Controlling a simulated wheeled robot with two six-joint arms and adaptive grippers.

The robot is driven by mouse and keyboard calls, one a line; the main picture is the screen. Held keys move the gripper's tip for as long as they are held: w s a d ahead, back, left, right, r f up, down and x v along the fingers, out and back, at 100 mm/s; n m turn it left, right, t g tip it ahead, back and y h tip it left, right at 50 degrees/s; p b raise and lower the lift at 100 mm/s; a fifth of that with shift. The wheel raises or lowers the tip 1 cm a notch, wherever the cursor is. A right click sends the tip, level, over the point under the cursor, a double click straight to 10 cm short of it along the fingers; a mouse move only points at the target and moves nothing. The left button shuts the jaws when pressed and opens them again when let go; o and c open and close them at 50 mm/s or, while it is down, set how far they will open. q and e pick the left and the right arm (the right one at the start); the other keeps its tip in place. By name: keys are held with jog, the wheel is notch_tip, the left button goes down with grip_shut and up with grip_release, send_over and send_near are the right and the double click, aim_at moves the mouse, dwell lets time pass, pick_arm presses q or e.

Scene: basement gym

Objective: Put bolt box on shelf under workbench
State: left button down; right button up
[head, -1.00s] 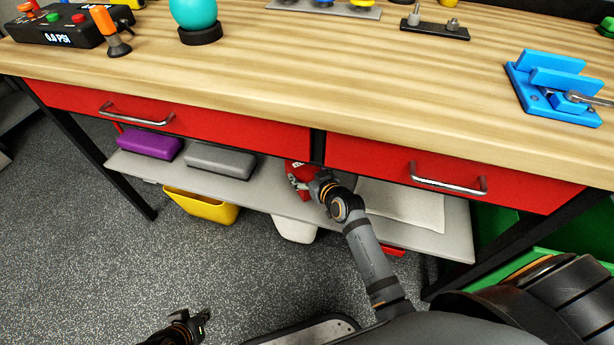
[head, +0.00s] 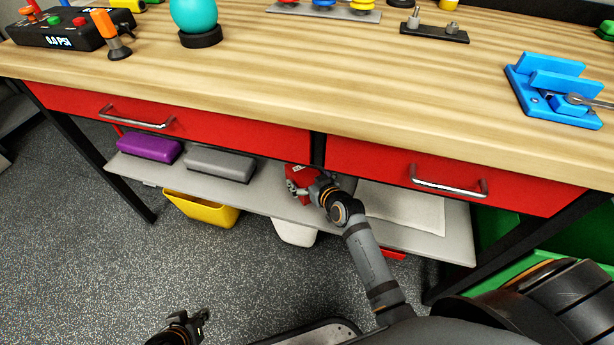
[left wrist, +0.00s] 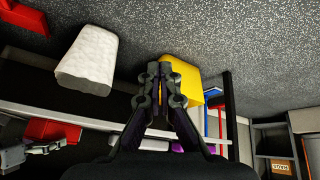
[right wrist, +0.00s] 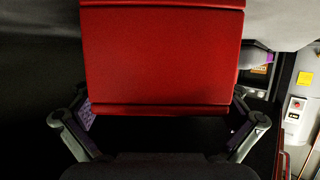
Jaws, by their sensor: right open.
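The red bolt box (head: 297,175) sits on the grey shelf (head: 262,197) under the workbench (head: 300,80), near the middle, partly hidden by my right gripper. My right gripper (head: 308,186) is open at the near side of the box. In the right wrist view the red box (right wrist: 162,55) fills the space just ahead of the spread fingers (right wrist: 162,122), which are at its near corners. My left gripper (head: 203,322) is low over the floor, away from the shelf. In the left wrist view its fingers (left wrist: 160,80) are together with nothing visible between them.
A purple case (head: 148,149) and a grey case (head: 220,163) lie on the shelf's left part. A pale flat sheet (head: 405,203) lies right. A yellow bin (head: 200,208) and a white bin (head: 294,232) are below the shelf. Red drawers (head: 430,178) hang close above it.

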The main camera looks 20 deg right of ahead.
jog(key=shift+r, duration=0.1)
jog(key=p+v, duration=0.4)
jog(key=v, duration=0.8)
jog(key=s+f+g, duration=0.1)
jog(key=s+f, duration=0.1)
jog(key=s+f+g, duration=0.2)
jog(key=s, duration=0.1)
jog(key=s+f+g, duration=0.2)
jog(key=s, duration=0.1)
jog(key=shift+s+a+f, duration=0.15)
jog(key=shift+a+f, duration=0.1)
jog(key=shift+f, duration=0.1)
pick_arm(q)
jog(key=r+g, duration=0.1)
jog(key=s+a+r+g, duration=0.1)
jog(key=r, duration=0.1)
jog(key=shift+s+a+r+g+y, duration=0.15)
jog(key=shift+s+r+g+y, duration=0.05)
jog(key=shift+s+g+y, duration=0.2)
pick_arm(e)
jog(key=s+d+f+m+g+h, duration=0.1)
jog(key=s+g, duration=0.4)
jog(key=s, duration=0.5)
notch_tip(320, 180, down, 3)
jog(key=shift+s+d+r+m+h, duration=0.2)
jog(key=shift+d+r+m+h, duration=0.15)
jog(key=shift+d, duration=0.25)
